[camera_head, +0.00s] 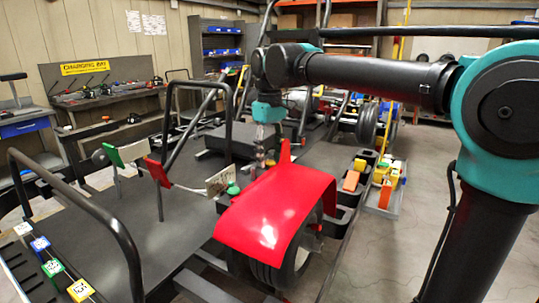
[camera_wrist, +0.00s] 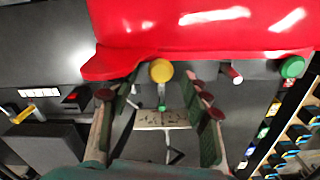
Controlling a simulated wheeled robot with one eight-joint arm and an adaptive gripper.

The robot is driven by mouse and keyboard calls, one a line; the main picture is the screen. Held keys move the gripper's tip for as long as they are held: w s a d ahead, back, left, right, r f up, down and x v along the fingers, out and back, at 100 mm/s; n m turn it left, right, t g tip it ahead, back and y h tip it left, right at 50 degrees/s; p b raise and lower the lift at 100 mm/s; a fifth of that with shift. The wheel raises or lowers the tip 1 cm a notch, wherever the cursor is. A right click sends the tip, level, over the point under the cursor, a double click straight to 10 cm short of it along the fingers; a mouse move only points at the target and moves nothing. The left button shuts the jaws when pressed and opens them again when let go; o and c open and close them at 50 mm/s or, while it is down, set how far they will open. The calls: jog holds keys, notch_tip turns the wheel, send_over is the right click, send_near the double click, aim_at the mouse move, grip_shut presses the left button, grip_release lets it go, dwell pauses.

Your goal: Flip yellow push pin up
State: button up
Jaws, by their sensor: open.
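The yellow push pin (camera_wrist: 160,70) shows its round head in the wrist view, just at the edge of the red curved fender. My gripper (camera_wrist: 158,95) is open, with one green-padded finger on each side of the picture. The pin head lies between the fingers' lines, slightly beyond the tips, and nothing is held. In the head view my gripper (camera_head: 264,148) points down beside the red fender (camera_head: 277,213). The pin is small and hard to make out there, mostly hidden by the gripper. I cannot tell whether the fingers touch it.
A green knob (camera_wrist: 292,67) and a red pin (camera_wrist: 232,73) lie to the right of the yellow pin in the wrist view. A pale plate on a stand (camera_wrist: 162,118) lies between the fingers' bases. Black tubular rails (camera_head: 95,205) and a tyre (camera_head: 285,265) surround the area.

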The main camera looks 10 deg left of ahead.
aim_at(270, 161)
grip_shut()
dwell(0.3)
jog(key=shift+r, duration=0.85)
grip_release()
notch_tip(270, 161, up, 12)
dwell(0.4)
